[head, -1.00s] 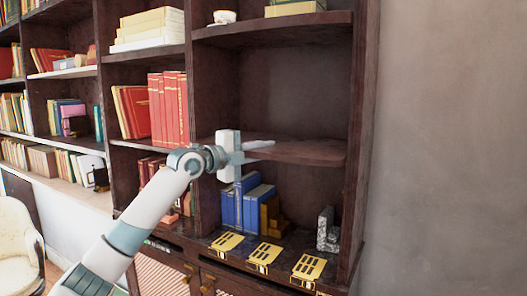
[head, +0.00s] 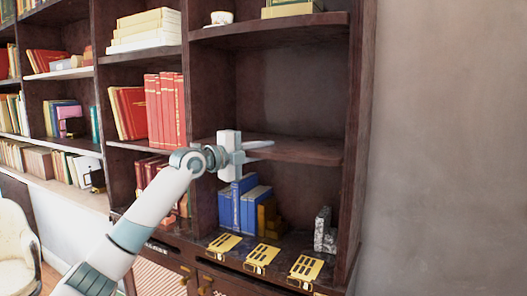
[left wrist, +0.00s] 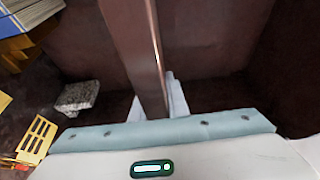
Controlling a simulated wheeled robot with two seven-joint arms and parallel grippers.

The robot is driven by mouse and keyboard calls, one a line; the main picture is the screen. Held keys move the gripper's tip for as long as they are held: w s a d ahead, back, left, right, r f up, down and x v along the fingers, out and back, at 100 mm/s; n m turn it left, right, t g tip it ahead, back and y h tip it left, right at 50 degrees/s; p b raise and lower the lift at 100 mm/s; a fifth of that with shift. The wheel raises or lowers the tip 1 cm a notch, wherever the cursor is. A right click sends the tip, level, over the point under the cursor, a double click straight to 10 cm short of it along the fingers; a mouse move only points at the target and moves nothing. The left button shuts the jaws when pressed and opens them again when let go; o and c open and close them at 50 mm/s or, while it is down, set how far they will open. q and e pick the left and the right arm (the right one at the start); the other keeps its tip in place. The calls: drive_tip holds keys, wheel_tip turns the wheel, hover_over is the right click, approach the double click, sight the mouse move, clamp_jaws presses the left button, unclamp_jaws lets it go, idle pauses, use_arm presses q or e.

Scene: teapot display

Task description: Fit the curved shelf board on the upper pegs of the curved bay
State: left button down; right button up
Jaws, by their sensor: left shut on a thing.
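The curved shelf board (head: 305,151) is dark brown wood. It lies roughly level inside the right-hand bay (head: 292,84), about midway between the shelf above and the bay floor. My left gripper (head: 245,150) is shut on the front edge of the board near its left end. In the left wrist view the board (left wrist: 138,45) shows edge-on, running between the fingers (left wrist: 170,98). The pegs are too small or hidden, so I cannot tell whether the board touches them. My right gripper is not in view.
Blue books (head: 243,204), a yellow-brown block (head: 268,217) and a grey speckled bookend (head: 324,232) stand on the bay floor below the board. Yellow cards (head: 262,256) lie along the front ledge. A white cup (head: 222,17) stands on the shelf above.

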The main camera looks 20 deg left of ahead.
use_arm(q)
drive_tip(key=shift+w+r, duration=0.25)
drive_tip(key=shift+w, duration=0.25)
drive_tip(key=c, duration=1.6)
unclamp_jaws()
drive_tip(key=shift+c, duration=0.2)
drive_tip(key=shift+s+d, duration=0.1)
drive_tip(key=shift+f, duration=0.3)
drive_tip(key=shift+s+a+f+b, duration=0.1)
drive_tip(key=shift+s+a+b, duration=0.15)
drive_tip(key=shift+b, duration=0.15)
drive_tip(key=b+v, duration=0.8)
drive_tip(key=v, duration=0.8)
drive_tip(key=shift+s+r+b, duration=0.3)
drive_tip(key=shift+s, duration=0.05)
drive_tip(key=shift+a, duration=0.15)
